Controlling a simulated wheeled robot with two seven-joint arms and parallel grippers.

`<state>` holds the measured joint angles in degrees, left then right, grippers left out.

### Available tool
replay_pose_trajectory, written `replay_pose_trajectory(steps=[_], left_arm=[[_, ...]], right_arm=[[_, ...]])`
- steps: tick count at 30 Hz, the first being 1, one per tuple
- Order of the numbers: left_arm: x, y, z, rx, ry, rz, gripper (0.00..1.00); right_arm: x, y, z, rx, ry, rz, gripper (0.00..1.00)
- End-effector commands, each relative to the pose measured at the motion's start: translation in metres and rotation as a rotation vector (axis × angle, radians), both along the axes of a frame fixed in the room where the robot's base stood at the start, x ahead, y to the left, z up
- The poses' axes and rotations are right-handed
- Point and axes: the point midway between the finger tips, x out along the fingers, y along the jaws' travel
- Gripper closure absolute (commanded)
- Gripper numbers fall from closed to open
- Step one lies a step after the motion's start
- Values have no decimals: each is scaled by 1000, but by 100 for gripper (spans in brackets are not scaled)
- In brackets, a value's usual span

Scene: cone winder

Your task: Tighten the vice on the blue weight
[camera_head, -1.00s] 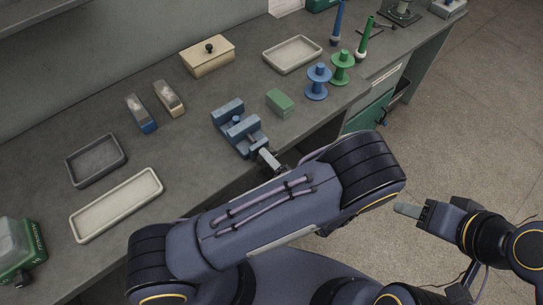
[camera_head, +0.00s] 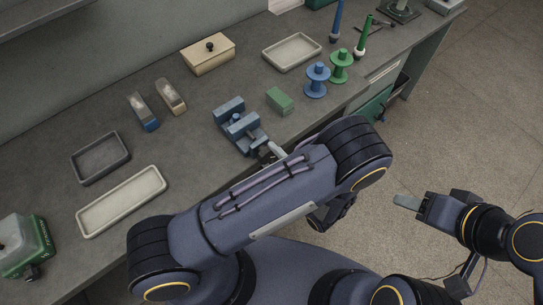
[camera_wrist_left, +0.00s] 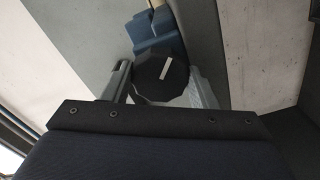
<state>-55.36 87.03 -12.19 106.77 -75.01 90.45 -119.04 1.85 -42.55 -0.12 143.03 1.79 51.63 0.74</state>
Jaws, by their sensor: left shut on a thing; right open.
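The blue-grey vice (camera_head: 238,132) sits near the front edge of the bench. A small blue piece, apparently the blue weight (camera_head: 236,118), shows between its jaws; most of it is hidden, so I cannot tell how tightly it is held. My left gripper (camera_head: 273,152) is at the vice's front end, largely hidden by my arm. In the left wrist view, it is shut on a dark faceted knob (camera_wrist_left: 160,80) with a white mark, one finger on each side. The vice's blue body (camera_wrist_left: 155,30) is beyond. My right gripper (camera_head: 407,202) is open and empty, away from the bench.
A green block (camera_head: 279,100) lies right of the vice. Blue (camera_head: 316,82) and green (camera_head: 340,66) spools stand farther right.

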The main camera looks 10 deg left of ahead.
Motion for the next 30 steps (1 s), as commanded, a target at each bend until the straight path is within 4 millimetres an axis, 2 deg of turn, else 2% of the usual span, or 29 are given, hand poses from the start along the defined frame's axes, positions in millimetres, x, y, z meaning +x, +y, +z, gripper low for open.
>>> replay_pose_trajectory(steps=[21,22,27,30], left_arm=[[0,-1,-1,46,64,-3,70],[0,-1,-1,46,64,-3,46],[0,-1,-1,47,64,-2,25],[0,0,-1,47,63,-1,25]], right_arm=[[0,0,2,0,0,0,49],[0,0,1,0,0,0,49],[0,0,2,0,0,0,49],[0,0,2,0,0,0,49]])
